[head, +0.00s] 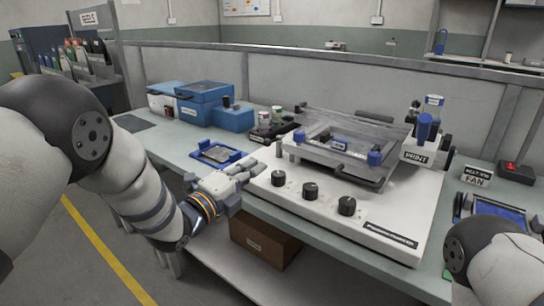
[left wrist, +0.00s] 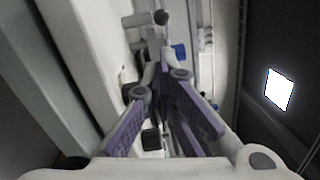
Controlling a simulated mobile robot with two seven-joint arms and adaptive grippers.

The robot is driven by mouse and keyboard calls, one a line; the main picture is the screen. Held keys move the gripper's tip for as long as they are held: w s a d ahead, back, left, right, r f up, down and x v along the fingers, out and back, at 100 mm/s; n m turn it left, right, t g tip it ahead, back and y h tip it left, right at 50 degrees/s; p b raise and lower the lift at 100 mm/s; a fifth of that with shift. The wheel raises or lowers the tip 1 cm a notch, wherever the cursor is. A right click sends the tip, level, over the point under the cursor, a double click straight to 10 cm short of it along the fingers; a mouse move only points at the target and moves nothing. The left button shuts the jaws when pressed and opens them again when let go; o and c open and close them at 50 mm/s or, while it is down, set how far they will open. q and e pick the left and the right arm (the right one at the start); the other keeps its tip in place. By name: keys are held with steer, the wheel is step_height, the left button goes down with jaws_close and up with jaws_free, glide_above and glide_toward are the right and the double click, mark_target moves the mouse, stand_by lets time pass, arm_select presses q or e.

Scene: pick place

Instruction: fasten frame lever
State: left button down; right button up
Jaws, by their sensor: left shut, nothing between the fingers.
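The white printing machine (head: 300,208) stands on the bench, with a grey frame (head: 322,158) on top. I cannot tell which part is the frame lever. My left gripper (head: 250,172) is shut and empty at the machine's left edge, left of the frame. In the left wrist view its purple-padded fingers (left wrist: 160,84) point towards the machine parts, and a blue part (left wrist: 179,52) shows beyond them. My right arm shows at the lower right; its gripper is out of view.
Several black knobs (head: 311,191) stand up along the machine's front. A blue-cornered fixture (head: 213,154) lies left of the machine. Blue boxes (head: 205,100) stand at the back left.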

arm_select(q)
steer(key=x, duration=0.4)
steer(key=f+b+x, duration=0.1)
steer(key=x, duration=0.1)
steer(key=shift+w+d+r, duration=0.1)
steer(key=shift+w+d, duration=0.05)
steer(key=shift+w, duration=0.05)
steer(key=shift+w+d+r, duration=0.3)
steer(key=shift+w, duration=0.2)
arm_select(e)
steer(key=shift+s+f+g, duration=0.3)
steer(key=shift+s+f, duration=0.6)
steer(key=shift+f, duration=0.05)
